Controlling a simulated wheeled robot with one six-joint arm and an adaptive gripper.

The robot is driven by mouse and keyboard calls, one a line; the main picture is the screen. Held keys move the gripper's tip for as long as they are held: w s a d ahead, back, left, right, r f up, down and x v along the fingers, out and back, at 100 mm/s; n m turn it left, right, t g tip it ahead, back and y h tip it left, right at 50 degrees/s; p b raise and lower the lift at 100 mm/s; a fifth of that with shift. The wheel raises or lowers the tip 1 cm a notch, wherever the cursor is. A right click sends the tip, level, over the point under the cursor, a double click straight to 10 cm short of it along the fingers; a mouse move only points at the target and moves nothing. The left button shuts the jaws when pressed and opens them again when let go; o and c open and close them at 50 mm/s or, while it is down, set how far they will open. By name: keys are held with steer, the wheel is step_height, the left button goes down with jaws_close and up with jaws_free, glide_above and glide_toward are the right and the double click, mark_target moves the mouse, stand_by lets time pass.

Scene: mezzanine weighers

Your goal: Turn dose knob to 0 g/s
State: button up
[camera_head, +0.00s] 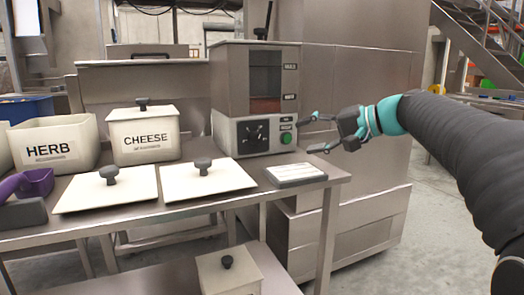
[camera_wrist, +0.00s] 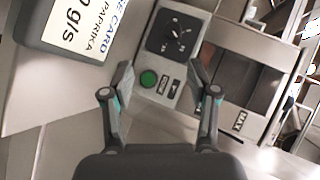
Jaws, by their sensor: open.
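The dose knob (camera_head: 254,134) is a black dial on the grey front panel of the steel doser (camera_head: 228,85). In the wrist view the dial (camera_wrist: 172,35) shows a pointer on a dark square plate with markings, too small to read. A green round button (camera_head: 286,138) is on the same panel, and it also shows in the wrist view (camera_wrist: 149,78). My gripper (camera_head: 312,133) is open and empty, in front and to the right of the panel, apart from the knob. In the wrist view its fingers (camera_wrist: 162,78) spread either side of the green button.
A card stand (camera_wrist: 75,30) reading "PAPRIKA" and "g/s" shows in the wrist view. Cheese (camera_head: 143,135) and herb (camera_head: 52,145) bins and two white lids (camera_head: 208,180) occupy the table. Stairs rise at right.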

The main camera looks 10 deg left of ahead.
mark_target(259, 138)
steer(key=shift+w+d+r+y, duration=0.1)
steer(key=shift+r+y, duration=0.3)
steer(key=shift+y, duration=0.2)
steer(key=shift+a, duration=0.2)
steer(key=b+x, duration=0.1)
steer(key=x, duration=1.2)
steer(key=shift+a, duration=0.15)
steer(key=shift+c, duration=0.2)
jaws_close()
